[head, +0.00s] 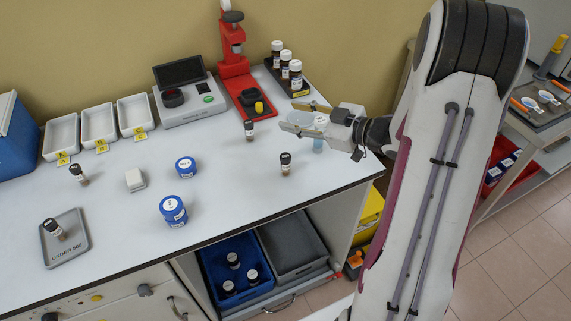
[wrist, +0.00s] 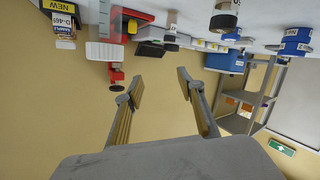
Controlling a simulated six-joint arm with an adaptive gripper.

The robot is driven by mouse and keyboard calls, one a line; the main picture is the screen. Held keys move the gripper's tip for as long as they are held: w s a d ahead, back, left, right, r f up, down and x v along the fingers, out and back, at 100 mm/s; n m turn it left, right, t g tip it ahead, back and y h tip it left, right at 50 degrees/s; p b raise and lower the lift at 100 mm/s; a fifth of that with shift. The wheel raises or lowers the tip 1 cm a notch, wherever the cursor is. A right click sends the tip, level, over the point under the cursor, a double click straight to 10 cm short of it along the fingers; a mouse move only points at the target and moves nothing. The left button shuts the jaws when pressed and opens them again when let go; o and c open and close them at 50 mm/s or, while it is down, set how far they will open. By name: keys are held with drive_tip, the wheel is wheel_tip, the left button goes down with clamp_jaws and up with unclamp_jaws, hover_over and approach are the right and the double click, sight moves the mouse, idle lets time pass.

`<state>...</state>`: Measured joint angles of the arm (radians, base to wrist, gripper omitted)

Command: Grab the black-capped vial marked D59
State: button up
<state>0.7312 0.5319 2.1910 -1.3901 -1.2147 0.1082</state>
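Several small dark vials with black caps stand on the white table in the head view. One is in front of the red press (head: 249,130), one nearer the table's front edge (head: 285,163), one at the left (head: 78,174), and one on the grey tray (head: 53,230). Their labels are too small to read, so I cannot tell which is D59. My gripper (head: 291,116) is over the right part of the table, open and empty, right of the vial by the press. In the wrist view my gripper (wrist: 161,82) shows two spread fingers with nothing between; a black-capped vial (wrist: 223,18) shows upside down beyond.
The red press (head: 234,70), a scale (head: 190,105) and a rack of white-capped bottles (head: 291,88) stand at the back. Blue-and-white round containers (head: 173,211) and a white block (head: 135,180) are mid-table. A blue crate (head: 235,292) below holds vials.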

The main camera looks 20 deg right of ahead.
sight(285, 163)
drive_tip(key=s+f+y, duration=0.2)
drive_tip(key=s, duration=0.1)
drive_tip(key=s+f+y, duration=0.2)
drive_tip(key=s+f, duration=0.1)
drive_tip(key=shift+s+f, duration=0.15)
drive_tip(key=shift+m+y, duration=0.3)
drive_tip(key=shift+y, duration=0.3)
drive_tip(key=s+f, duration=0.2)
drive_tip(key=f, duration=0.1)
drive_tip(key=s+f, duration=0.1)
drive_tip(key=f, duration=0.1)
drive_tip(key=shift+s+d, duration=0.25)
drive_tip(key=shift+s, duration=0.05)
drive_tip(key=shift+a, duration=0.1)
drive_tip(key=shift+x, duration=1.25)
drive_tip(key=shift+f+x, duration=0.15)
drive_tip(key=shift+x, duration=1.15)
drive_tip(key=shift+f+x, duration=0.15)
drive_tip(key=shift+x, duration=1.15)
clamp_jaws()
